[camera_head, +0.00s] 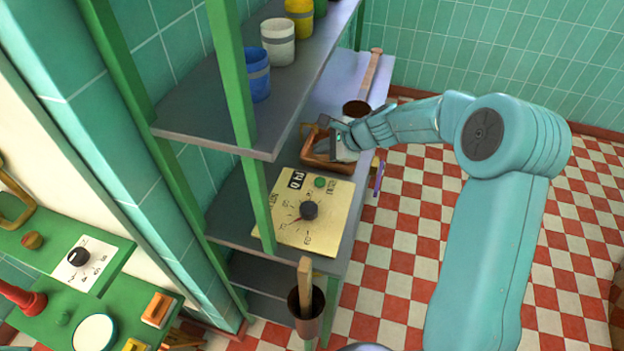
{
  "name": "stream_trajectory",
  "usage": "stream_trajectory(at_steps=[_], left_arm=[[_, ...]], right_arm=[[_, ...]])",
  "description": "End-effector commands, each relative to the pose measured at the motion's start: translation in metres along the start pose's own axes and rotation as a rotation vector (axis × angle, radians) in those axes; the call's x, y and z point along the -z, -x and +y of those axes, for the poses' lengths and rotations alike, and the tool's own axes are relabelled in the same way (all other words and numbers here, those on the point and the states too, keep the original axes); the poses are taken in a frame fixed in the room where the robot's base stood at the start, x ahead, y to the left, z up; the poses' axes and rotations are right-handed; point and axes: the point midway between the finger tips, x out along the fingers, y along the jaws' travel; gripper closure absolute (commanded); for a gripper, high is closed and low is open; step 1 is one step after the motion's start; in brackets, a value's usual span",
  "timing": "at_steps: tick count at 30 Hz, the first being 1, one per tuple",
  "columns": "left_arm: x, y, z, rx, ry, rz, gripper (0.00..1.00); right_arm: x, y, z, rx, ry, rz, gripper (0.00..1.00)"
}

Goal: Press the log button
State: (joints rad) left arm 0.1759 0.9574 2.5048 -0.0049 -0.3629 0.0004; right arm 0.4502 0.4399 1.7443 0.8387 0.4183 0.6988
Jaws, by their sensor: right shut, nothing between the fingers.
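A cream-yellow panel (327,228) lies on the middle shelf. It carries a black knob (309,210), a small number display (297,180) and a round green button (320,183) at its far edge. Small lettering stands beside the green button; I cannot read it surely as the log label. My right gripper (331,128) reaches in from the right. It is shut and empty, over the brown tray beyond the panel, apart from the green button. My left gripper is not in view.
The brown tray (313,162) holds a pale item. A green post (262,205) rises at the panel's left edge. The upper shelf (205,103) bears several cups. A brown pot with a wooden handle (304,280) hangs at the near end. Checkered floor lies right.

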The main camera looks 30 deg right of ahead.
Motion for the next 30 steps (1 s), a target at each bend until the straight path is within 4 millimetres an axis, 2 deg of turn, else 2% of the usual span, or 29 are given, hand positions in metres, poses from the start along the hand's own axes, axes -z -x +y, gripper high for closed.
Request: stream_trajectory(at_steps=[10, 16, 20, 30], left_arm=[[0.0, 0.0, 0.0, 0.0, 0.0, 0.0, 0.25], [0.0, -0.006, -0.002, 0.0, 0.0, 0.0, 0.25], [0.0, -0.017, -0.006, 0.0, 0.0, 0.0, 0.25], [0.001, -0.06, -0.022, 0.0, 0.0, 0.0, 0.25]], right_arm=[[0.004, 0.004, -0.001, 0.002, -0.001, 0.0, 1.0], [0.007, -0.002, 0.004, 0.002, -0.001, 0.0, 1.0], [0.012, -0.011, 0.01, 0.001, -0.001, 0.0, 1.0], [0.035, -0.047, 0.035, 0.002, -0.001, 0.0, 1.0]])
